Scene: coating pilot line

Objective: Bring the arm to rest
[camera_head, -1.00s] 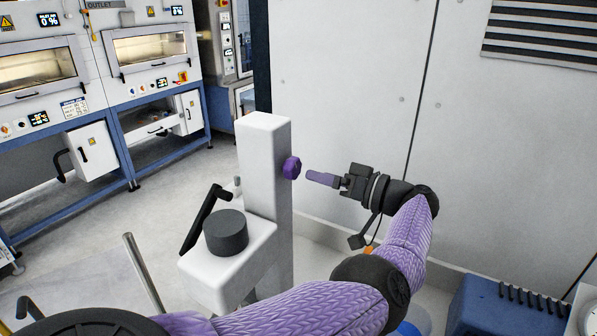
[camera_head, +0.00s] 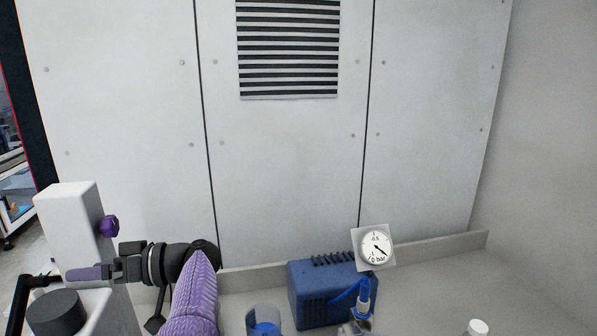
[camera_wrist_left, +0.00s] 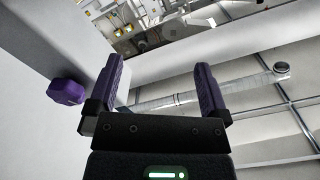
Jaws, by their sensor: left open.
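My left arm, in a purple padded sleeve, comes in at the lower left of the head view. Its gripper (camera_head: 92,272) points left, in front of the white column (camera_head: 70,215). In the left wrist view the gripper (camera_wrist_left: 160,92) has its two purple fingers apart with nothing between them. A purple knob (camera_head: 109,226) on the column's side sits just above the gripper in the head view. The knob also shows left of the fingers in the wrist view (camera_wrist_left: 66,92), apart from them. My right gripper is not in view.
A blue box (camera_head: 322,295) stands against the wall at lower middle, with a round dial gauge (camera_head: 375,246) beside it. A black cylinder (camera_head: 57,312) stands at lower left. The floor at right is mostly clear.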

